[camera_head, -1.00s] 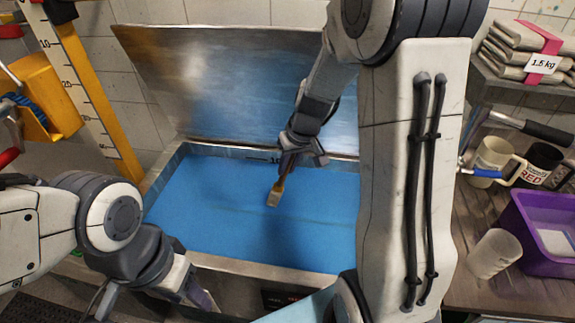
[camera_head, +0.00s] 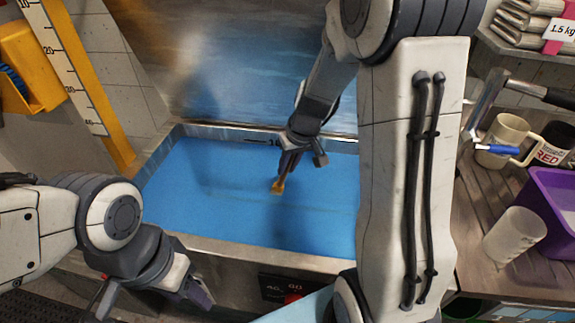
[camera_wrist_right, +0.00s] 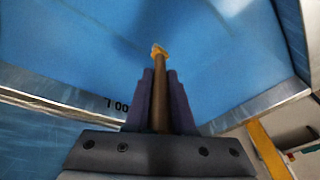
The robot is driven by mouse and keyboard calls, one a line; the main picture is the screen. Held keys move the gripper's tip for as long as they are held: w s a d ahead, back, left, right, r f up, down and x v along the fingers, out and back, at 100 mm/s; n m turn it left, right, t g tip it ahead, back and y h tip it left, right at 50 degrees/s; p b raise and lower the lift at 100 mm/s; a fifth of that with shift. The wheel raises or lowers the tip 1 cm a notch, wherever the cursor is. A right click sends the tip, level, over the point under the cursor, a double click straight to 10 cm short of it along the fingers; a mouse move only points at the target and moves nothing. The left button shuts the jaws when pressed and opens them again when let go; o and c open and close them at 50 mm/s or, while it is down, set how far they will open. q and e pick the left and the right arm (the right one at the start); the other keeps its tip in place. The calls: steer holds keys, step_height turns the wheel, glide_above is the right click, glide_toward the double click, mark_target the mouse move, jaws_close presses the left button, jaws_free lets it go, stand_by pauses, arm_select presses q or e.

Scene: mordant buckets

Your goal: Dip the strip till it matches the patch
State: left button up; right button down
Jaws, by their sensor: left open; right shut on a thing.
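My right gripper (camera_head: 288,163) is shut on a thin brown handle (camera_wrist_right: 160,98) over the blue liquid (camera_head: 220,205) in a metal vat (camera_head: 225,253). The handle ends in a small orange-yellow piece (camera_head: 278,186), which also shows in the right wrist view (camera_wrist_right: 158,50). This end is at or just above the liquid; I cannot tell if part is under the surface. The strip cannot be told apart clearly from the handle's end. My left gripper (camera_head: 150,298) is open and empty in front of the vat's front wall. I cannot make out the patch.
A raised metal lid (camera_head: 230,70) stands behind the vat. A yellow-edged scale (camera_head: 75,70) is at left. At right, a wooden bench (camera_head: 478,225) holds a beige mug (camera_head: 500,138), a translucent beaker (camera_head: 514,235) and a purple tub (camera_head: 545,205).

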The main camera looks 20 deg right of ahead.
steer(key=shift+d, duration=0.15)
stand_by(0.8)
steer(key=shift+b, duration=0.3)
stand_by(0.6)
steer(key=shift+s, duration=0.1)
